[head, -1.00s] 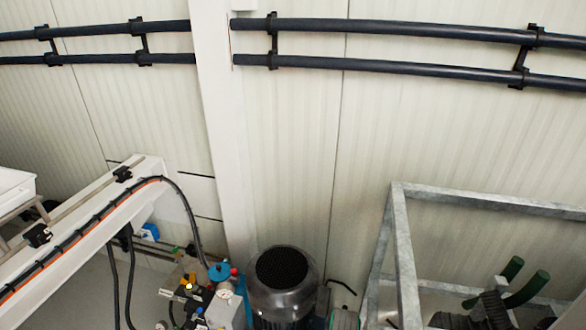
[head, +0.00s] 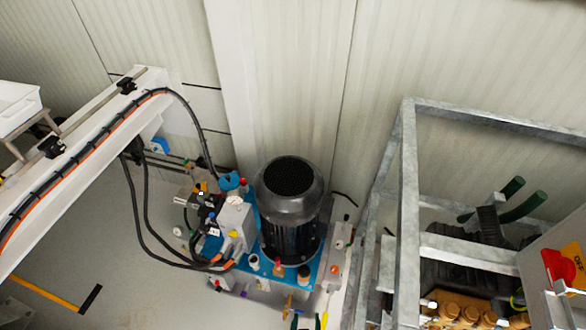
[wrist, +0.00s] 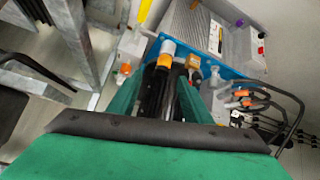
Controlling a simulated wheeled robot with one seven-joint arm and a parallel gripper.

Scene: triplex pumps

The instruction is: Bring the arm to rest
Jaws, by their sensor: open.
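My gripper (wrist: 163,78) shows in the wrist view, with two green fingers apart and a wide green and dark body along the bottom edge. I see nothing held between the fingers. They point toward a pump unit with a blue base (wrist: 232,68), and an orange-capped fitting (wrist: 166,52) appears just past the fingertips. I cannot tell whether the fingers touch it. In the head view I cannot make out my arm or gripper.
The pump unit's dark motor (head: 291,210) stands low in the middle of the head view. A grey metal frame (head: 409,200) is on the right, beside an orange-and-red switch box (head: 563,268). A white beam (head: 90,165) with cables is on the left. Floor (head: 75,240) shows below the beam.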

